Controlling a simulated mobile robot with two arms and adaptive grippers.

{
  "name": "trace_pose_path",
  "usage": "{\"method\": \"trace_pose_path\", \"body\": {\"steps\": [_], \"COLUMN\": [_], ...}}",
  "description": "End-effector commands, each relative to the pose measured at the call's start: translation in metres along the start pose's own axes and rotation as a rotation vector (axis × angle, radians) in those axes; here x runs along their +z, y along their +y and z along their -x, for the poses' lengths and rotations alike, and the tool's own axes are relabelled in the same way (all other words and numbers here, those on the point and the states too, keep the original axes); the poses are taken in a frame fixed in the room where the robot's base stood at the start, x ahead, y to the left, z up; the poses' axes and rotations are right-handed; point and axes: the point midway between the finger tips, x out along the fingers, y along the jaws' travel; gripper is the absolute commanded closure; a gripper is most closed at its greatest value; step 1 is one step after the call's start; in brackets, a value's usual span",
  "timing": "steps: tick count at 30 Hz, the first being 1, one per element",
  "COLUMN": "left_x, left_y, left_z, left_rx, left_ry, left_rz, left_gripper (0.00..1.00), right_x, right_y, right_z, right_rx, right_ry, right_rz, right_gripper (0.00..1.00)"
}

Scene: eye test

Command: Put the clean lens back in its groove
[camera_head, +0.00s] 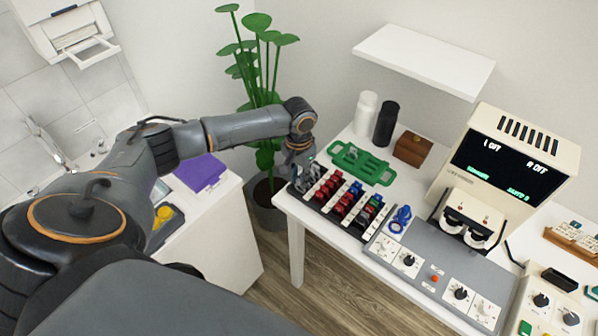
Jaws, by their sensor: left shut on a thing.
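My left gripper (301,178) is at the left end of the black lens rack (327,217), close above it or touching it; I cannot tell which. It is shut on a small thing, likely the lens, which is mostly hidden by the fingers. The rack holds several rows of lenses with red, blue and green handles. The groove under the gripper is hidden. My right gripper is not in view.
A green tray (379,174) lies behind the rack. White and black bottles (386,123) and a brown box (413,149) stand farther back. A blue device (401,218) and a grey control panel (432,262) are to the right, by the beige machine (540,150).

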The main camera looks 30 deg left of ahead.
Motion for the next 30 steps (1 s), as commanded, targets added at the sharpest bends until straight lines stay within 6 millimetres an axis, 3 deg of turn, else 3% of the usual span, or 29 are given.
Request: {"method": "trace_pose_path", "body": {"steps": [6,7,10,11,22,26,30], "left_x": [0.000,0.000,0.000,0.000,-0.001,-0.001,-0.001], "left_y": [0.000,0.000,0.000,0.000,0.000,0.000,0.000], "left_z": [0.000,0.000,0.000,0.000,0.005,0.023,0.054], "left_rx": [0.000,0.000,0.000,0.000,0.000,0.001,0.001], "left_ry": [0.000,0.000,0.000,0.000,0.001,0.004,0.005], "left_rz": [0.000,0.000,0.000,0.000,0.001,0.000,0.000], "left_gripper": [0.90,0.74,0.54,0.52,0.52,0.52,0.52], "right_x": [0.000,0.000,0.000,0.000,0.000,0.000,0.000], "right_y": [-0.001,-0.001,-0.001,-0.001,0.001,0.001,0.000], "right_z": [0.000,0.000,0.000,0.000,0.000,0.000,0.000], "right_rx": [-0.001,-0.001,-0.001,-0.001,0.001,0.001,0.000], "right_ry": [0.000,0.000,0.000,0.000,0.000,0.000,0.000], "right_rz": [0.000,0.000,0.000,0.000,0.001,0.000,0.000], "right_gripper": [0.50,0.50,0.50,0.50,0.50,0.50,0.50]}}
